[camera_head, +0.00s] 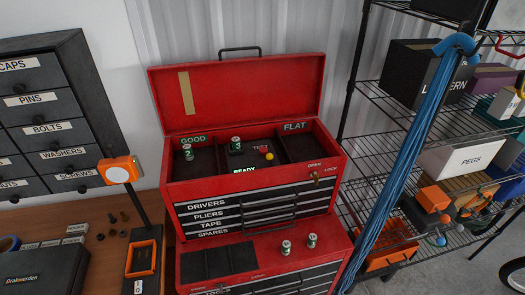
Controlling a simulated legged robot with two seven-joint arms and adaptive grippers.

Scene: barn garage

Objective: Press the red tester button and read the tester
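The tester (248,159) sits in the middle of the open top of the red toolbox (325,152), between a compartment marked GOOD and one marked FLAT. Its small green display (244,171) reads READY. The red button (269,156) is at the tester's right side, with a bit of yellow around it. A green and white battery (236,144) stands upright at the tester's left back. Another battery (188,152) stands in the GOOD compartment. Two more batteries, a left one (286,247) and a right one (312,240), stand on the lower chest's top. Neither of my grippers is in view.
The toolbox lid (240,92) is raised behind the tester. A wooden bench (90,213) with an orange-headed stand (120,170) and a drawer cabinet (45,110) is at left. A blue coil (410,140) leans before the wire shelf (385,150) at right. Space above the tester is clear.

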